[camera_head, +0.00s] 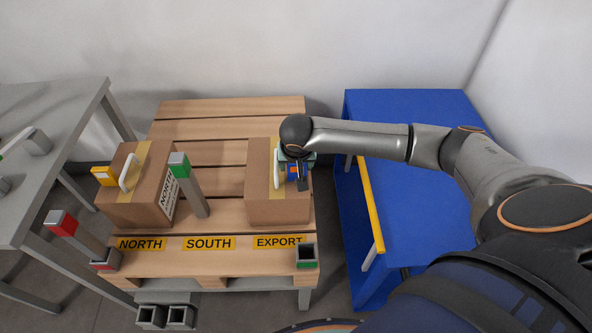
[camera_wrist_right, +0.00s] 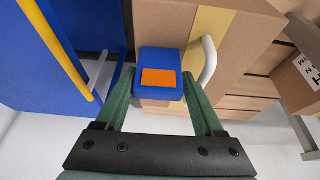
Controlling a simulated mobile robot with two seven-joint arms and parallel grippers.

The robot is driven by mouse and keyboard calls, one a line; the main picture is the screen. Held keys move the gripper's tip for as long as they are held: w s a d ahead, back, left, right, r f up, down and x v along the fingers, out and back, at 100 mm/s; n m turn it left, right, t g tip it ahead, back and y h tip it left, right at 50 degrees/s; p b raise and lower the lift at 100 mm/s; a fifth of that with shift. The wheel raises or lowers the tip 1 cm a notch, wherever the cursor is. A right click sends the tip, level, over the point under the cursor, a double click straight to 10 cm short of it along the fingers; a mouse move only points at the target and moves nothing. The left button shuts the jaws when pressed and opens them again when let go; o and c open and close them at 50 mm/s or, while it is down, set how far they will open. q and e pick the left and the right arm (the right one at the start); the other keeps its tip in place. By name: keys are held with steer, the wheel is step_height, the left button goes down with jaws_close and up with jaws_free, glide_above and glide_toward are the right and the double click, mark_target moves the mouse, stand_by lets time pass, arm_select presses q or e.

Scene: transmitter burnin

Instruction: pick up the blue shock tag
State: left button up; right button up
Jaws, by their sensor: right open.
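The blue shock tag (camera_wrist_right: 161,62), with an orange label (camera_wrist_right: 158,78), sits against the side of a cardboard box in the right wrist view. In the head view the tag (camera_head: 293,171) shows partly behind my right gripper. That box (camera_head: 262,208) stands at the EXPORT end of the pallet table, with yellow tape and a white handle. My right gripper (camera_wrist_right: 159,88) is open, its green fingers on either side of the tag. I cannot tell whether they touch it. In the head view the right gripper (camera_head: 300,172) is at the box's right side. My left gripper is not in view.
Another box (camera_head: 145,203) marked NORTH, with a yellow tag (camera_head: 103,176), stands at the left of the pallet table (camera_head: 220,262). A green-topped post (camera_head: 188,180) rises between the boxes. A blue table (camera_head: 420,200) with a yellow rail (camera_head: 370,205) is at right, a grey table (camera_head: 50,110) at left.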

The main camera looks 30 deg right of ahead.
steer(key=shift+w+d+f, duration=0.15)
steer(key=shift+w+f, duration=0.05)
steer(key=shift+f, duration=0.45)
steer(key=c, duration=1)
steer(key=shift+r, duration=0.1)
